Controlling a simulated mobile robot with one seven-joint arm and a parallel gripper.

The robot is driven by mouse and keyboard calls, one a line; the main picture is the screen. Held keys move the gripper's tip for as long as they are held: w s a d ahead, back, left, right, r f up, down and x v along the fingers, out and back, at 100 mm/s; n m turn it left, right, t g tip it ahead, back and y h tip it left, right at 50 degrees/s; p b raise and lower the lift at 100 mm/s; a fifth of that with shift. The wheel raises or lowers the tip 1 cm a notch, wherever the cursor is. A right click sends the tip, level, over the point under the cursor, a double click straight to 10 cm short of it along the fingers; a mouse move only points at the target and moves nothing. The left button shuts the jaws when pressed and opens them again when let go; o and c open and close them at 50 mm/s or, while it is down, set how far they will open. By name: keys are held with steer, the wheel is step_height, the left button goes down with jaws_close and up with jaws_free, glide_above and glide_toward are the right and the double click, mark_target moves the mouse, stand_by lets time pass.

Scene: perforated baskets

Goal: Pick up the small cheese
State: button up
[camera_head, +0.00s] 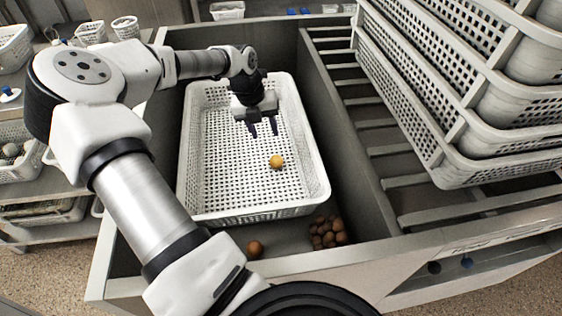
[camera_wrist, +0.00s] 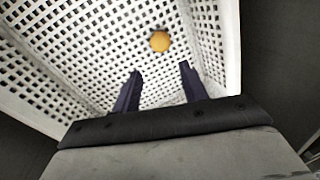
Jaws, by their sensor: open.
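The small cheese, a small round yellow-orange piece (camera_head: 276,162), lies on the floor of a white perforated basket (camera_head: 318,178). It also shows in the wrist view (camera_wrist: 159,41), beyond my fingertips and between their lines. My gripper (camera_head: 262,132) is over the basket, above and behind the cheese in the head view. Its two dark fingers are apart with nothing between them, and they also show in the wrist view (camera_wrist: 160,74). The cheese is apart from the fingers and fully visible.
The basket stands in a grey bin with raised walls (camera_head: 345,165). Several brown round things (camera_head: 328,232) and a single one (camera_head: 255,249) lie in front of the basket. Stacked white baskets (camera_head: 470,95) stand on slats at the right. The rest of the basket floor is clear.

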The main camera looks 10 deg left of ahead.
mark_target(275, 158)
steer(key=x, duration=0.7)
steer(key=shift+d+f, duration=0.15)
steer(key=shift+f, duration=0.1)
steer(key=x, duration=0.2)
steer(key=p+x, duration=0.1)
steer(key=x, duration=0.2)
steer(key=shift+w+f, duration=0.15)
steer(key=shift+w, duration=0.1)
steer(key=c, duration=0.6)
